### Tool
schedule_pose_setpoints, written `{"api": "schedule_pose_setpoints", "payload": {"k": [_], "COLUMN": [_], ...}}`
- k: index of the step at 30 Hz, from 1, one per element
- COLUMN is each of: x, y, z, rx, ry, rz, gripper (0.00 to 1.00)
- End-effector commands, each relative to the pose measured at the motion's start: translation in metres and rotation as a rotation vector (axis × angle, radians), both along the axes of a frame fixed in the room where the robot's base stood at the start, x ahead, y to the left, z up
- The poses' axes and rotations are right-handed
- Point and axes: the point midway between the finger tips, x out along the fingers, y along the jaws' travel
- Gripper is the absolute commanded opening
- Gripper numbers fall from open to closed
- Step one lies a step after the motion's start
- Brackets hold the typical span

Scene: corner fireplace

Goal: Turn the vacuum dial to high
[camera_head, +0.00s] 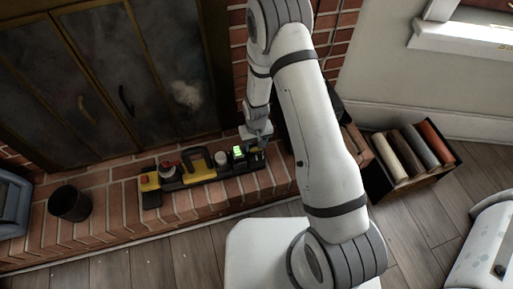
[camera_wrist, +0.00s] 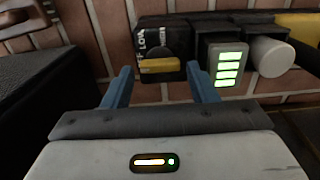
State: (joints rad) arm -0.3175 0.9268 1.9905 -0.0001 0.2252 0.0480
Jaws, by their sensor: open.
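A black and yellow device, seemingly the vacuum (camera_head: 201,175), lies along the brick hearth. In the wrist view a dark round dial (camera_wrist: 158,55) with a yellow bar across its lower part sits on a black block with white lettering, too small to read surely. My gripper (camera_wrist: 160,84) is open, its two blue fingers apart and pointing at the dial, which shows between them. I cannot tell whether they touch it. In the head view my gripper (camera_head: 257,138) is over the device's right end and hides the dial.
A panel with several lit green bars (camera_wrist: 229,66) is just right of the right finger, beside a pale cylinder (camera_wrist: 272,56). A dark cup (camera_head: 69,204) stands left on the hearth. A crate of coloured rolls (camera_head: 410,160) stands right. Fireplace doors (camera_head: 110,85) rise behind.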

Motion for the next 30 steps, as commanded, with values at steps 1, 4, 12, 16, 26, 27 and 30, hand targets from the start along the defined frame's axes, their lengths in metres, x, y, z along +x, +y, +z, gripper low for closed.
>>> {"api": "schedule_pose_setpoints", "payload": {"k": [1,4,12,16,26,27,30], "x": [0.000,0.000,0.000,0.000,0.000,0.000,0.000], "y": [0.000,0.000,0.000,0.000,-0.001,-0.001,-0.001], "z": [-0.009,-0.016,-0.020,-0.020,-0.019,-0.019,-0.019], "rx": [0.000,0.000,0.000,0.000,0.000,0.000,0.000], "ry": [0.000,-0.001,-0.001,-0.001,-0.001,-0.001,-0.001], "rz": [0.000,0.000,-0.001,-0.001,-0.001,-0.001,-0.005], "gripper": [0.53,0.53,0.53,0.48,0.21,0.21,0.21]}}
